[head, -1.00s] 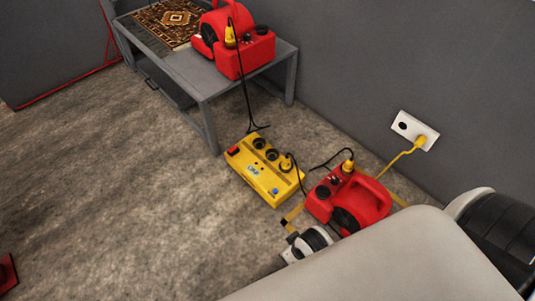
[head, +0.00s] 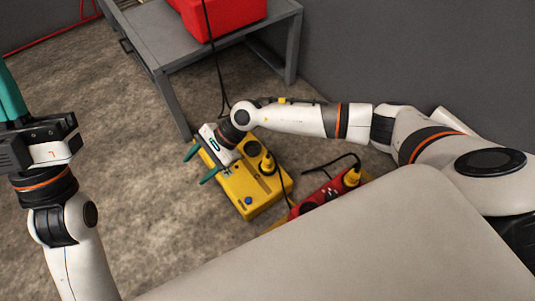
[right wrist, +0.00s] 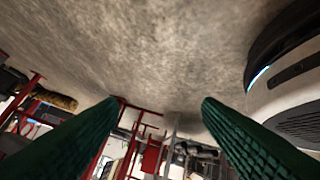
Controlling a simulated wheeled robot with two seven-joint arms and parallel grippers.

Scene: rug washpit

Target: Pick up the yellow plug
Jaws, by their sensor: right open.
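A yellow plug (head: 268,164) stands at the yellow power box (head: 262,209), with a black cord rising from it. Another yellow plug (head: 352,177) with a black cord sits at the red machine (head: 322,194) to the right. My right gripper (head: 199,166) is over the left end of the box, left of both plugs, its green fingers apart and empty. In the right wrist view its fingers (right wrist: 160,103) are also spread, with no plug between them. My left gripper (head: 12,95) is at the upper left edge; its fingers are partly out of frame, so its opening cannot be told.
A grey table (head: 170,50) with a red machine (head: 220,16) on it stands behind the box, and a black cord hangs beside it. A grey wall closes the back. The carpet left of the box is clear.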

